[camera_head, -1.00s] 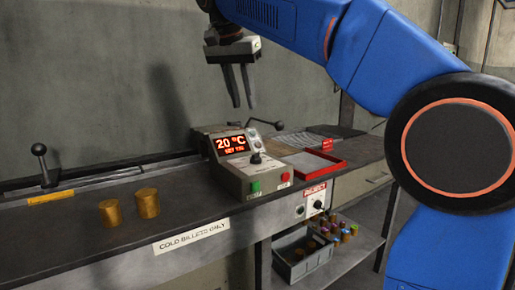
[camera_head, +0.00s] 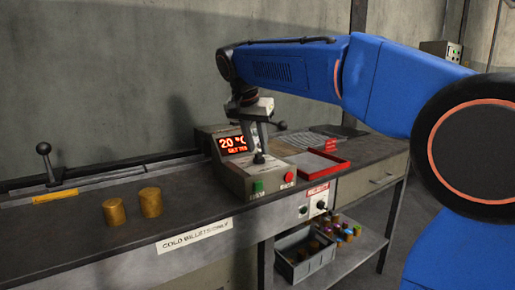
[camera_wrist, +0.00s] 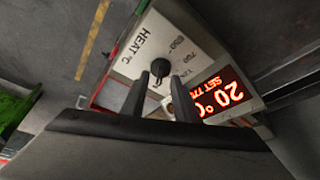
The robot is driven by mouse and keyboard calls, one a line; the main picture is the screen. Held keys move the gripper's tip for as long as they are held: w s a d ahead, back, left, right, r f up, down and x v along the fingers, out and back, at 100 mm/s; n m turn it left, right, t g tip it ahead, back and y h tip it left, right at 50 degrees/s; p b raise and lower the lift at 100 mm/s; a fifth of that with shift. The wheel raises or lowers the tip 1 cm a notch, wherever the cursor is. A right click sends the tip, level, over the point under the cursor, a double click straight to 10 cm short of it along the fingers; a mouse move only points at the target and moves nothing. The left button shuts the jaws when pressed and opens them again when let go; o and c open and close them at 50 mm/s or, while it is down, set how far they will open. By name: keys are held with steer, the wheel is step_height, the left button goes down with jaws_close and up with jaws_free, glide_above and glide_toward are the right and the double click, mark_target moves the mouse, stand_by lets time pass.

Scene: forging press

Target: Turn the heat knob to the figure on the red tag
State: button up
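The heat knob (camera_wrist: 161,68) is a small black knob on the pale dial plate (camera_wrist: 178,40) marked "HEAT °C", with figures around it. In the head view the knob (camera_head: 259,158) sits on top of the control box. My gripper (camera_head: 258,150) is above it, pointing down. In the wrist view my gripper (camera_wrist: 160,75) has its two dark fingers apart, with the knob between or just beyond their tips; contact cannot be told. The lit display (camera_head: 233,145) reads 20 °C, with a smaller SET line. A small red tag (camera_head: 330,145) is behind the red-rimmed tray, its figure too small to read.
Green (camera_head: 258,187) and red (camera_head: 289,177) buttons are on the box front. Two brass billets (camera_head: 150,202) stand on the bench at left. A red-rimmed tray (camera_head: 338,168) lies right of the box. A grey bin (camera_head: 290,272) is on the lower shelf.

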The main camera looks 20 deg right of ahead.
steer(key=shift+w+d+f, duration=0.15)
steer(key=shift+d+f, duration=0.05)
steer(key=shift+f, duration=0.4)
jaws_close()
